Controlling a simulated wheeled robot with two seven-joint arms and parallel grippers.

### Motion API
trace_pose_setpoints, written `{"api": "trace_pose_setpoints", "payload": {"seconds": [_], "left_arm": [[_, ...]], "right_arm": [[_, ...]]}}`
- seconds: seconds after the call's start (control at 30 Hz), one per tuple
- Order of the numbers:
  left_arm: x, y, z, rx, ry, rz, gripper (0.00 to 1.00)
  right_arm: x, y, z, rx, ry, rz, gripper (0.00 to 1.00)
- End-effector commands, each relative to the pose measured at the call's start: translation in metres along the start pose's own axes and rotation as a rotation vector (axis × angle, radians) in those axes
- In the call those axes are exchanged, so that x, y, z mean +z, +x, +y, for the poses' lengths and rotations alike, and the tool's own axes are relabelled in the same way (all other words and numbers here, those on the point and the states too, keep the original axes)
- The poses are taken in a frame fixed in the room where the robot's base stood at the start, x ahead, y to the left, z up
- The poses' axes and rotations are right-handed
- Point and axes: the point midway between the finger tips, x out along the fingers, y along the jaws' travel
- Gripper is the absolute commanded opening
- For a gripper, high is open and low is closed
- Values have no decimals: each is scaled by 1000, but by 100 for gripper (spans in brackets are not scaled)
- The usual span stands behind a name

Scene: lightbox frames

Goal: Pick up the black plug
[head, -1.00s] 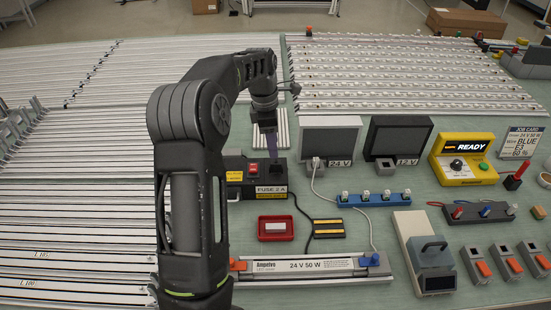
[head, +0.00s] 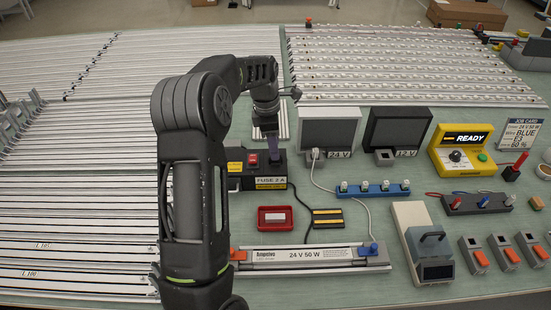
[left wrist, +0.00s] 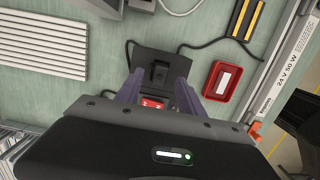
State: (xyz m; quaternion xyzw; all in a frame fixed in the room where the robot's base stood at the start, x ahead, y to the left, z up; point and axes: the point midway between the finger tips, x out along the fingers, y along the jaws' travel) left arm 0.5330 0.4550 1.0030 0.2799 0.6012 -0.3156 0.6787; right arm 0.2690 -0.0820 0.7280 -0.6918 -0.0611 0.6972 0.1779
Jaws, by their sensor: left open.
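The black plug (left wrist: 160,72) sits upright on top of the black fuse box (left wrist: 180,66) in the left wrist view. My left gripper (left wrist: 158,92) is open, its two purple fingers pointing toward the box on either side of the plug's line; the plug appears just beyond the fingertips. Nothing is between the fingers that I can make out as held. In the head view my left gripper (head: 270,147) is above the back of the fuse box (head: 269,171), which has a red switch and a "FUSE 2 A" label. The plug is hidden there behind the gripper. My right gripper is not in view.
A red tray (head: 275,219) and a yellow-striped black block (head: 328,218) lie in front of the box. Two displays (head: 331,128) stand right of it, with a blue socket strip (head: 373,189) before them. A long light module (head: 305,256) lies at the front.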

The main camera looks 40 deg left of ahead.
Motion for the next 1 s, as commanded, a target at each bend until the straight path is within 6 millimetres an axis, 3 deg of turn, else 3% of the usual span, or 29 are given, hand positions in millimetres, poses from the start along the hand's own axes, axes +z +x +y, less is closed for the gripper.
{"api": "trace_pose_setpoints", "payload": {"seconds": [0.03, 0.1, 0.23, 0.87, 1.0], "left_arm": [[-1, 15, -1, -2, -1, 0, 45], [-1, 26, -1, -2, -2, 0, 45], [0, 37, -1, 0, 0, 0, 45], [0, 36, -1, 0, 0, 0, 45], [0, 36, -1, 0, 0, 0, 35]], "right_arm": [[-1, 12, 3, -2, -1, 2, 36], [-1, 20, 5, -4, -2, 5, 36], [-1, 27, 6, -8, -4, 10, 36], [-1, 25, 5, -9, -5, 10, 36], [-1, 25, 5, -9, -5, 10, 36]]}}
